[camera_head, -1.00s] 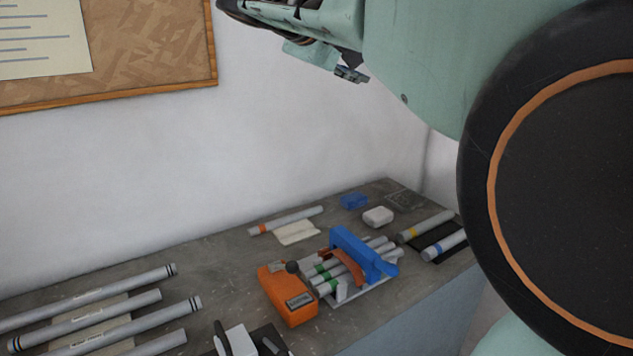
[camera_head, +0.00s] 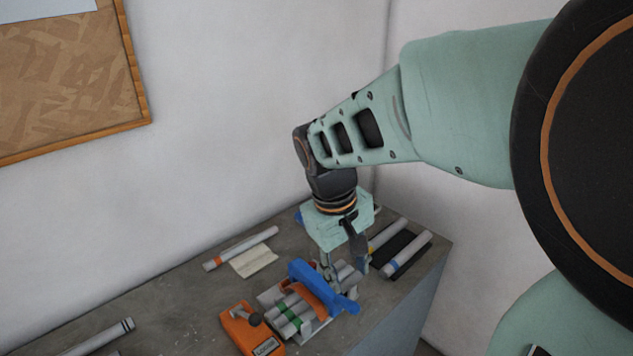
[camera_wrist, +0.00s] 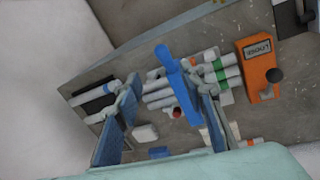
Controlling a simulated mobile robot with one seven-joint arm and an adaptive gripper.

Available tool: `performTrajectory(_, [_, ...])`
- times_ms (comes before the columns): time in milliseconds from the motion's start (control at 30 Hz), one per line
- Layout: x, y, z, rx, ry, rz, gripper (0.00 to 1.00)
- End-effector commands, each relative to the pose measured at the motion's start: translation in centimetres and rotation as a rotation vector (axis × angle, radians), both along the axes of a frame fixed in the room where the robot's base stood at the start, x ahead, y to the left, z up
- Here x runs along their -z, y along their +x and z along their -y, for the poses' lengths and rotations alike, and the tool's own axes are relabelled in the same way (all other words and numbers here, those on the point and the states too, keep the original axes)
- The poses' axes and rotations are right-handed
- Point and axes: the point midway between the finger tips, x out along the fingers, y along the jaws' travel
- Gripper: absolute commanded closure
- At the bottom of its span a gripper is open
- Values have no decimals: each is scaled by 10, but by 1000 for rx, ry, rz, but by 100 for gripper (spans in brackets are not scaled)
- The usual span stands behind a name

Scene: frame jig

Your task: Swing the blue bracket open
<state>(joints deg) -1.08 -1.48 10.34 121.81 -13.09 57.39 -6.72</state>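The blue bracket (camera_head: 318,284) lies across several grey tubes (camera_head: 290,309) in a pale frame jig, next to a brown-orange curved piece. In the wrist view the bracket (camera_wrist: 175,75) is a long blue bar with a rounded end, in the gap between my fingers. My gripper (camera_head: 345,264) points down just behind the bracket in the head view, and it also shows in the wrist view (camera_wrist: 169,90). Its two fingers are apart and hold nothing. I cannot tell whether a finger touches the bracket. The fingers hide part of the tubes.
An orange block (camera_head: 250,330) with a dark knob stands beside the jig. A black mat (camera_head: 388,266) with marked tubes lies to the right, near the bench edge. A white box (camera_wrist: 145,132) and a blue box (camera_wrist: 158,152) sit nearby. Bare bench (camera_head: 185,305) is at left.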

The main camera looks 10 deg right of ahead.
Motion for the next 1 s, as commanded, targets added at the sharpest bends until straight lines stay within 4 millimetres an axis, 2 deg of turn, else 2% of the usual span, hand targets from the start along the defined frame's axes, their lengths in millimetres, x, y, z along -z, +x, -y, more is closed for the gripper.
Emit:
performTrajectory(367, [26, -2, 2, 6, 8, -9, 63])
performTrajectory(800, [87, 3, 12, 5, 8, -8, 63])
performTrajectory(1000, [106, 5, 16, 6, 8, -8, 63])
